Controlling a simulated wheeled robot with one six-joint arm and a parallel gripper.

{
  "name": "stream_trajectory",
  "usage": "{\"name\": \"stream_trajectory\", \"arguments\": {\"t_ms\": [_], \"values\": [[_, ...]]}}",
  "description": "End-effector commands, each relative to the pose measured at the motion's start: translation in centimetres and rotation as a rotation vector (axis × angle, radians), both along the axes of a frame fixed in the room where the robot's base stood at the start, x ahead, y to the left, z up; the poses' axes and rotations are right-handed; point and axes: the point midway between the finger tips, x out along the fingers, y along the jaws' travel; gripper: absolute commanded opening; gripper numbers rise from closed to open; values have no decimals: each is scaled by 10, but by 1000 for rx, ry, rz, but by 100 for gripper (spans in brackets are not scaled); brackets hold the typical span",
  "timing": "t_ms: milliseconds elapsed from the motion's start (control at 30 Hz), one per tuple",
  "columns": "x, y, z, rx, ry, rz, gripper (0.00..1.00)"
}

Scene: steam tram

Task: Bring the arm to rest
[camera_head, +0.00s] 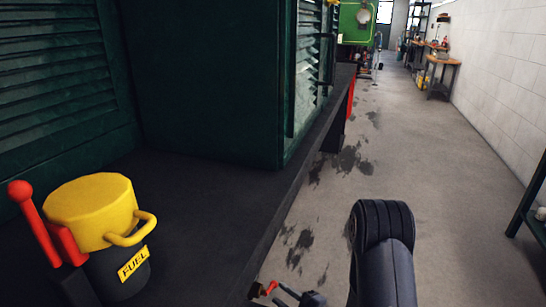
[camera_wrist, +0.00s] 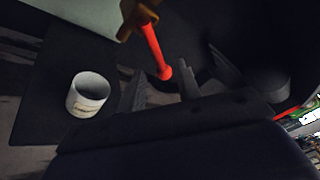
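My arm (camera_head: 382,255) reaches forward at the bottom right of the head view, beside the dark ledge. Part of my gripper (camera_head: 291,292) shows low in the head view, cut off by the bottom edge. In the wrist view the two dark fingers of my gripper (camera_wrist: 161,82) stand apart. A red lever (camera_wrist: 153,47) on a brown mount ends in a rounded knob near the fingertips. I see nothing clamped between the fingers. A small red part (camera_head: 271,287) also shows beside the gripper in the head view.
A yellow-and-black fuel can (camera_head: 92,212) and a red-knobbed lever (camera_head: 34,215) are on the dark ledge (camera_head: 205,220) at left. A white labelled cup (camera_wrist: 88,94) shows in the wrist view. The stained floor (camera_head: 430,165) runs clear toward the workbenches (camera_head: 440,62).

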Motion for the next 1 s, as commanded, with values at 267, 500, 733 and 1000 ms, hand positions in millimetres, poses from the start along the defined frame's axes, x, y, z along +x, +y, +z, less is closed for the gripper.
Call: {"name": "stream_trajectory", "arguments": {"t_ms": [267, 500, 733, 1000], "values": [[-28, -29, 3, 2, 1, -4, 32], [-9, -6, 0, -1, -3, 6, 32], [20, 23, -2, 0, -5, 7, 32], [49, 48, -5, -16, -52, 1, 32]]}}
